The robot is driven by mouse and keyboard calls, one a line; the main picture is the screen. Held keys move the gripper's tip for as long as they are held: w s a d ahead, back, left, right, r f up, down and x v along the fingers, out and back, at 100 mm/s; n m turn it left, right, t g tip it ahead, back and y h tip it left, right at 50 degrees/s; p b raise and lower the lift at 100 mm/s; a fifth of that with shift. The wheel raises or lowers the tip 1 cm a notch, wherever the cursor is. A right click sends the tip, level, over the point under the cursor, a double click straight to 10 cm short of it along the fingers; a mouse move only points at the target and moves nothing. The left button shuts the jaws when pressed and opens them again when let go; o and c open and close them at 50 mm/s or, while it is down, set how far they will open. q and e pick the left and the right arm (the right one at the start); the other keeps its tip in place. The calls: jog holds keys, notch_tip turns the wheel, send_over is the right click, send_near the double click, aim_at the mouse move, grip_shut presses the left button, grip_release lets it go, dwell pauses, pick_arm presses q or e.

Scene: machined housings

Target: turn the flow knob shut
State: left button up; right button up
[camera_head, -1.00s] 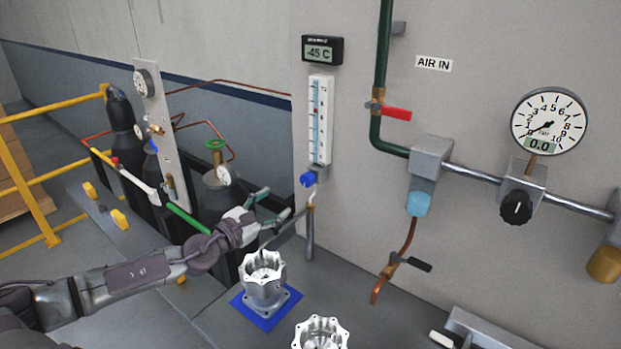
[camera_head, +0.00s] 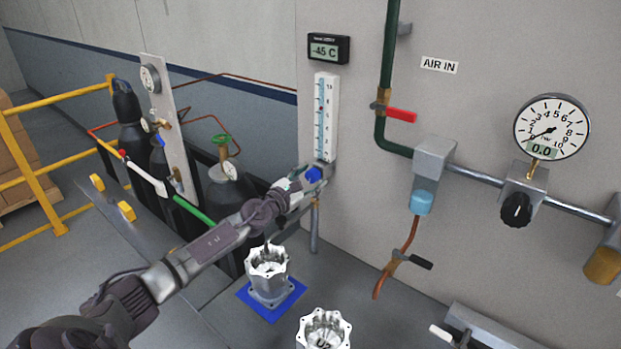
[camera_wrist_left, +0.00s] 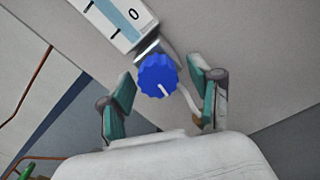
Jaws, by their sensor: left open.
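The blue flow knob (camera_head: 314,175) sits at the foot of the white flow tube (camera_head: 325,118) on the grey wall. In the left wrist view the knob (camera_wrist_left: 158,75) has a ribbed rim and a white mark pointing down and slightly right. My left gripper (camera_head: 304,178) is at the knob, partly covering it in the head view. In the left wrist view the gripper (camera_wrist_left: 162,92) is open, with one green-padded finger on each side of the knob and gaps between pads and knob. My right gripper is not in view.
A red-handled valve (camera_head: 400,115), a black regulator knob (camera_head: 516,209) and a gauge (camera_head: 552,127) reading 0.0 are to the right. Machined housings (camera_head: 268,277) stand below the arm. Gas cylinders (camera_head: 128,120) and a yellow railing (camera_head: 40,180) are at left.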

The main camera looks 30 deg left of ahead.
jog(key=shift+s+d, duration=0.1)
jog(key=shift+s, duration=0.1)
pick_arm(q)
jog(key=shift+s, duration=0.1)
jog(key=shift+c, duration=0.5)
jog(key=c, duration=1)
jog(key=shift+c, duration=0.2)
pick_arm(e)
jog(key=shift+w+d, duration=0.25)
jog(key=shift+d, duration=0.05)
pick_arm(q)
jog(key=shift+n, duration=0.3)
